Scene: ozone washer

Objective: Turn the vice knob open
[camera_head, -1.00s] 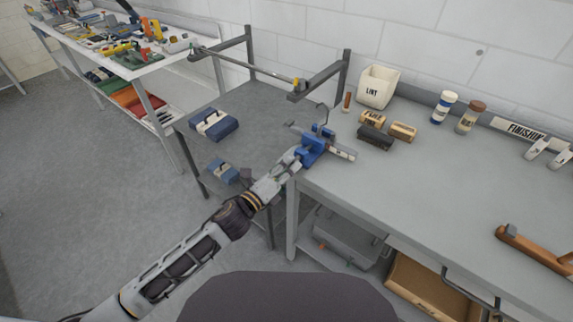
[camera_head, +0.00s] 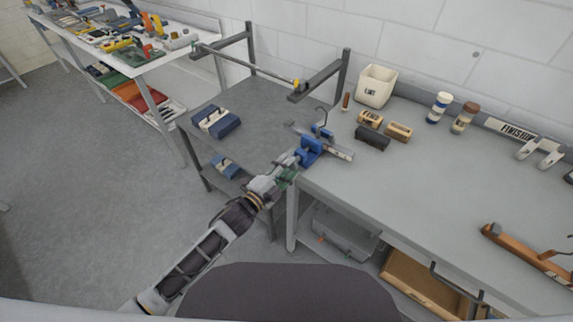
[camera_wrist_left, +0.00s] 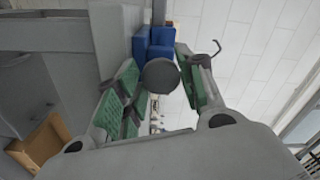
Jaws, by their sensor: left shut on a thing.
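A blue vice (camera_head: 312,150) is mounted at the left corner of the grey workbench. Its blue body also shows in the left wrist view (camera_wrist_left: 154,44). The round dark grey vice knob (camera_wrist_left: 161,75) faces the wrist camera. My left gripper (camera_head: 289,168) reaches the front of the vice. In the left wrist view its green-padded fingers (camera_wrist_left: 162,82) stand on either side of the knob and are shut on it. In the head view the knob is hidden by the gripper. My right gripper is not in view.
A white bin (camera_head: 375,88), small wooden and dark blocks and jars (camera_head: 439,108) stand farther back on the bench. A lower grey table with a blue block (camera_head: 215,122) is at left. An orange tool (camera_head: 525,250) lies at right.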

